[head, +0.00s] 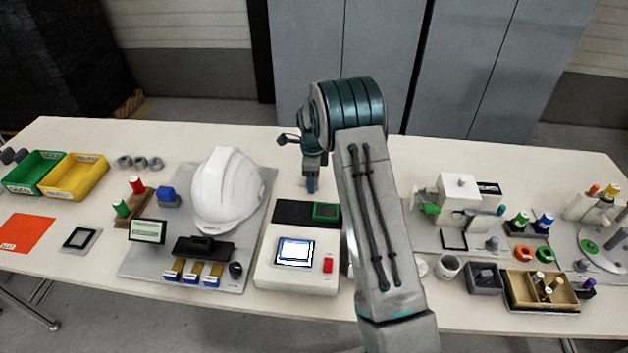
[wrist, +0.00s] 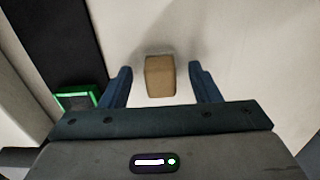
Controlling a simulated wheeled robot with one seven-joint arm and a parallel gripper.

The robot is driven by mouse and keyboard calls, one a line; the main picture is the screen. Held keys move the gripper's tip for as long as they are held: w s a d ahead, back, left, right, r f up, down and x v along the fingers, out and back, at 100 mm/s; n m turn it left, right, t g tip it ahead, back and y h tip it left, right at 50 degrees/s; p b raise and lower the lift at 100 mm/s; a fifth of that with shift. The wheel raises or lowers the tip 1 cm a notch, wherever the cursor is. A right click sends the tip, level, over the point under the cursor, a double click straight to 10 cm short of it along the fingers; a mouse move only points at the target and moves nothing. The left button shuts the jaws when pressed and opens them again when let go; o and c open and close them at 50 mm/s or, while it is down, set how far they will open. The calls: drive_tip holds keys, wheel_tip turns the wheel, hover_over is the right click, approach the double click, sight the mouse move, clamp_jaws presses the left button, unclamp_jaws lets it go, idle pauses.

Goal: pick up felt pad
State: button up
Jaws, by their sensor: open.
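A small tan block (wrist: 160,77), which I take to be the felt pad, lies on the pale table in the wrist view. My gripper (wrist: 160,68) is open, with one blue finger to the left of the block and one to the right. Gaps show between the block and both fingers. In the head view my gripper (head: 311,185) points down over the table behind the black strip. I cannot make out the block there, and the exact height of the fingertips above the table is unclear.
A green-edged block (head: 325,211) sits on the black strip (head: 291,211), close to my gripper. A white helmet (head: 224,190) stands to the left. A white device with a screen (head: 296,252) is in front. A white fixture (head: 462,208) stands to the right. The table behind my gripper is clear.

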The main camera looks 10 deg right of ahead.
drive_tip(key=shift+f, duration=0.1)
drive_tip(key=shift+c, duration=0.3)
drive_tip(key=c, duration=1)
drive_tip(key=shift+r, duration=0.55)
wheel_tip(320, 180, up, 3)
drive_tip(key=shift+b, duration=0.55)
drive_tip(key=s+d+r+b, duration=0.2)
drive_tip(key=s+d+r, duration=0.2)
drive_tip(key=s+r, duration=0.3)
drive_tip(key=s, duration=0.4)
drive_tip(key=shift+d, duration=0.2)
